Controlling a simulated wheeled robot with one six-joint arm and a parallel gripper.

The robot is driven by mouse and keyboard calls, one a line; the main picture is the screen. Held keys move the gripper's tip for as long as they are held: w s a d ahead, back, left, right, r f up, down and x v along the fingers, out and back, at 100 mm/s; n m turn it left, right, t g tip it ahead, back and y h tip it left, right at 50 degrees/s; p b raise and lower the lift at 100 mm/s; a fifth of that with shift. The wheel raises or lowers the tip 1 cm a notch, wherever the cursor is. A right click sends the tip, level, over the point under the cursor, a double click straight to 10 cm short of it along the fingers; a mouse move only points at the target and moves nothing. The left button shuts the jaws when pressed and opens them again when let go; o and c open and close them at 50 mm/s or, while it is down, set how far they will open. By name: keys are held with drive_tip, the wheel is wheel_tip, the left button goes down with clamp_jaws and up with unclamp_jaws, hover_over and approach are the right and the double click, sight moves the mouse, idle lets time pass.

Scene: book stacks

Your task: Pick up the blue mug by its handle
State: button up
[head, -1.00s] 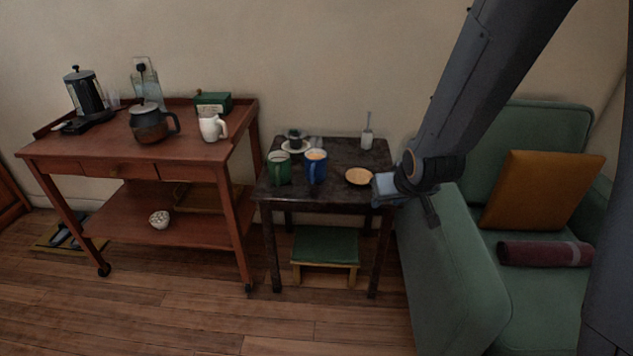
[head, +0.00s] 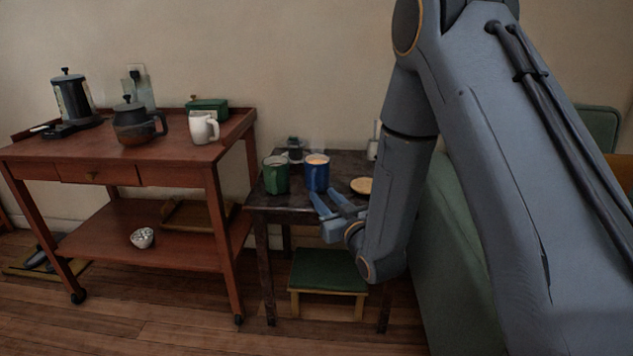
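The blue mug (head: 317,174) stands upright on the small dark table (head: 284,203), with a light tan content showing at its rim. I cannot make out its handle. My gripper (head: 325,195) is at the table's front edge, just in front of and slightly below the mug in the picture. Its two fingers are spread apart and point toward the mug, with nothing seen between them. The fingertips overlap the mug's lower edge in view; I cannot tell whether they touch it.
A green mug (head: 275,175) stands close to the left of the blue mug. A tan round plate or biscuit (head: 361,186) lies to the right, near my arm. A dark cup (head: 295,149) is behind. A red-brown trolley (head: 190,166) stands left, and a green armchair (head: 440,230) right.

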sight(314, 185)
drive_tip(key=b+x, duration=0.1)
drive_tip(key=x, duration=0.5)
drive_tip(key=shift+f, duration=0.1)
drive_tip(key=shift+c, duration=0.2)
clamp_jaws()
